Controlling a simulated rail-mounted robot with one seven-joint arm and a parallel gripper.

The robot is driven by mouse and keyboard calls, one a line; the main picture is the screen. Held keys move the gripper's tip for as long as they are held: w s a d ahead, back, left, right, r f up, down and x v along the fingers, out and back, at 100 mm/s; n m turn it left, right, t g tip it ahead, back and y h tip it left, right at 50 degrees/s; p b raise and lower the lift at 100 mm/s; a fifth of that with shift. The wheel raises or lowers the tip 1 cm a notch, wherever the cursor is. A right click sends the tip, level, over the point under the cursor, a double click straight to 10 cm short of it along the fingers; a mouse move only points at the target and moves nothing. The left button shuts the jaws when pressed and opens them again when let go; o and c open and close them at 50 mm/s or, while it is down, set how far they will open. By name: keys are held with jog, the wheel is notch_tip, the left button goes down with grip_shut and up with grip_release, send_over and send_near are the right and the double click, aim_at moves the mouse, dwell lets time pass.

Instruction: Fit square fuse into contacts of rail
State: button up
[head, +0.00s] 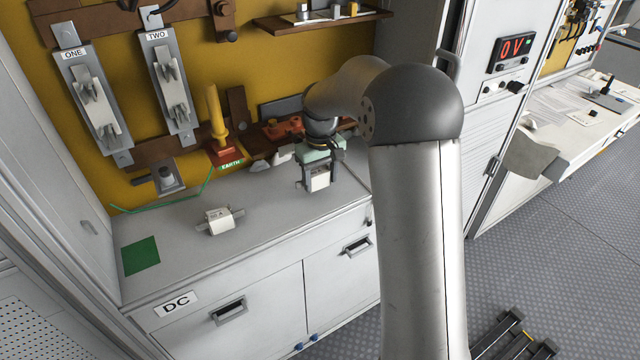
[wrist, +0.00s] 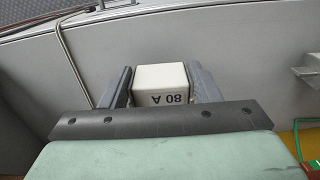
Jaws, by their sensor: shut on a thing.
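My gripper (head: 318,180) is shut on a white square fuse (wrist: 160,84) marked "80 A", which sits between its two dark fingers in the wrist view. In the head view this held fuse (head: 319,181) hangs above the right part of the grey counter. A second white fuse with metal end tabs (head: 219,220) lies on the counter to the left. Two upright grey rails with metal contacts, labelled ONE (head: 92,100) and TWO (head: 171,85), are mounted on the yellow wall left of my gripper. Both rails' contacts look empty of a fuse.
A yellow-handled tool (head: 215,115) stands by a red EARTH block (head: 226,153) at the back of the counter. A green square (head: 141,256) marks the left counter top. A wooden shelf (head: 320,20) with small parts hangs above.

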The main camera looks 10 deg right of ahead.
aim_at(320, 186)
jog(key=shift+w+f, duration=0.3)
jog(key=shift+f, duration=0.05)
jog(key=shift+w+f+p, duration=0.2)
jog(key=shift+f+p, duration=0.1)
jog(key=shift+f, duration=1.25)
jog(key=o, duration=1.2)
jog(key=shift+f, duration=0.15)
notch_tip(320, 186, up, 17)
jog(key=shift+w+d+r+b, duration=0.1)
jog(key=shift+d+r+b, duration=0.1)
jog(key=shift+b, duration=0.55)
